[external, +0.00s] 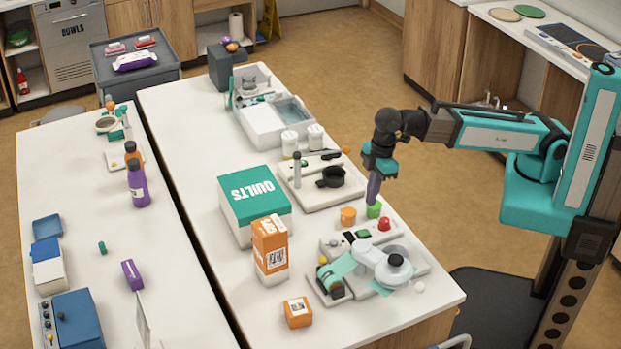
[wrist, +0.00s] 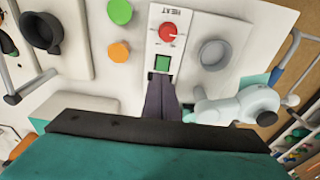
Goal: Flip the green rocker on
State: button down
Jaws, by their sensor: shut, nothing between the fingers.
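The green rocker (wrist: 162,63) is a small square switch on a pale panel (wrist: 152,48), below a red knob (wrist: 168,32) and the word HEAT. In the external view the rocker (external: 363,234) shows on the panel, with the red knob (external: 384,223) at its upper right. My gripper (wrist: 160,82) is shut and empty, with its dark fingertips just below the rocker in the wrist view. In the external view my gripper (external: 373,201) points down by the green cylinder. I cannot tell whether the fingers touch the rocker or which way it is tipped.
A green cylinder (wrist: 120,11) and an orange one (wrist: 118,52) stand left of the panel. A pale rounded device (wrist: 240,104) is close on the right. A black pan (external: 331,177) sits on a tray farther back. An orange-and-white carton (external: 270,250) stands left of the panel.

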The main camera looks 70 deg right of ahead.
aim_at(359, 234)
jog(key=shift+s+d+r+b, duration=0.15)
jog(key=shift+r+b, duration=0.05)
jog(key=shift+r, duration=0.8)
jog(key=shift+s+d+r+b, duration=0.1)
jog(key=shift+s+r+b, duration=0.1)
jog(key=shift+r, duration=0.8)
jog(key=shift+w+a+f+b, duration=0.1)
jog(key=shift+b, duration=0.4)
jog(key=a+b, duration=0.1)
jog(key=b, duration=0.3)
jog(key=shift+w+a+b, duration=0.1)
jog(key=shift+a+b, duration=0.05)
jog(key=shift+b, duration=0.15)
jog(key=shift+r, duration=0.25)
jog(key=shift+f, duration=0.1)
jog(key=shift+w+a+f+p, duration=0.3)
jog(key=shift+a+f+p, duration=0.1)
jog(key=shift+f, duration=1.85)
jog(key=shift+w+a+f+p, duration=0.25)
jog(key=shift+w+f+p, duration=0.15)
jog(key=shift+f, duration=1.9)
jog(key=shift+w+a+f+p, duration=0.25)
jog(key=shift+a+f+p, duration=0.15)
jog(key=shift+f, duration=1.85)
